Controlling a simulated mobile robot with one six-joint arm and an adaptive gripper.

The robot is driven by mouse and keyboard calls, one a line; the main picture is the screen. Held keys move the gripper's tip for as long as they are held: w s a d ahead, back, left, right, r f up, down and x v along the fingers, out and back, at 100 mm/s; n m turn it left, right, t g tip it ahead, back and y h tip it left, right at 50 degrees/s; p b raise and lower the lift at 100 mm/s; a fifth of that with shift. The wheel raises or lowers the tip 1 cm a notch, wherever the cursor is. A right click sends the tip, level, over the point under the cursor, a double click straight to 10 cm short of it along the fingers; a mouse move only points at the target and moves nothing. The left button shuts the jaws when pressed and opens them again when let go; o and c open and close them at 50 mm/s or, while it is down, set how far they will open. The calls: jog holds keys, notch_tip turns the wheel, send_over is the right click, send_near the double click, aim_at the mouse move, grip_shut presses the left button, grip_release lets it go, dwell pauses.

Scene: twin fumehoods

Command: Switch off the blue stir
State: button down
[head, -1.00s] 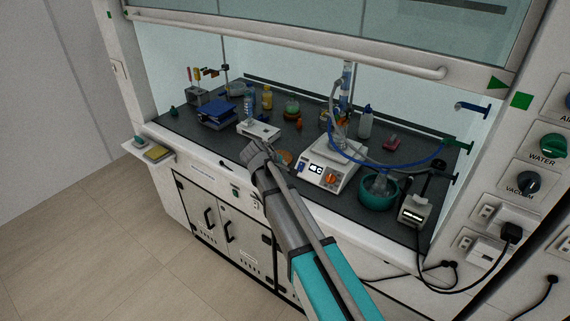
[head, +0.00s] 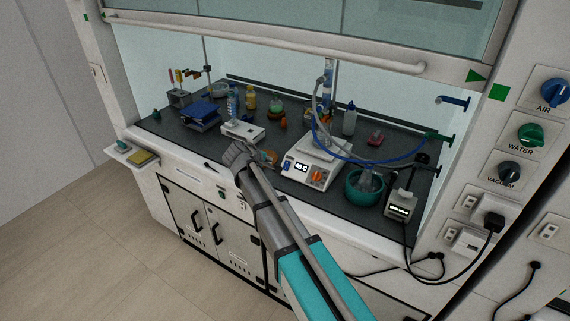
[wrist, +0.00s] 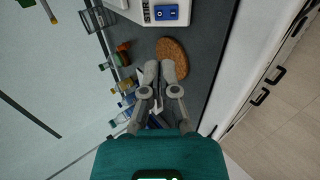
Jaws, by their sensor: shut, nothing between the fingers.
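The white stirrer (head: 311,165) stands on the dark hood worktop. Its front has a blue rocker switch (head: 287,164), a lit display and an orange knob (head: 318,177). My gripper (wrist: 160,70) is shut and empty. Its tips appear beside the brown cork ring (wrist: 173,57), below the switch in the picture. In the head view my gripper (head: 237,152) is left of the stirrer at the worktop's front; its fingertips are hard to make out.
A small white device (head: 243,131) and a blue lab jack (head: 202,116) stand beyond and left of my gripper. A teal bowl (head: 364,188) is right of the stirrer. A blue hose (head: 372,163) crosses above. The raised sash handle (head: 260,40) spans the opening.

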aim_at(286, 166)
jog(key=shift+f, duration=0.1)
jog(key=b+x, duration=0.8)
jog(key=x, duration=0.5)
jog(key=shift+w+f, duration=0.15)
jog(key=shift+w+d+f+b, duration=0.1)
jog(key=shift+w+d+b, duration=0.05)
jog(key=shift+b, duration=0.15)
dwell(0.4)
jog(key=shift+w+d, duration=0.1)
jog(key=shift+d, duration=0.15)
jog(key=shift+a, duration=0.2)
jog(key=shift+s+a+f+b, duration=0.35)
jog(key=shift+s+f, duration=0.05)
jog(key=shift+s, duration=0.25)
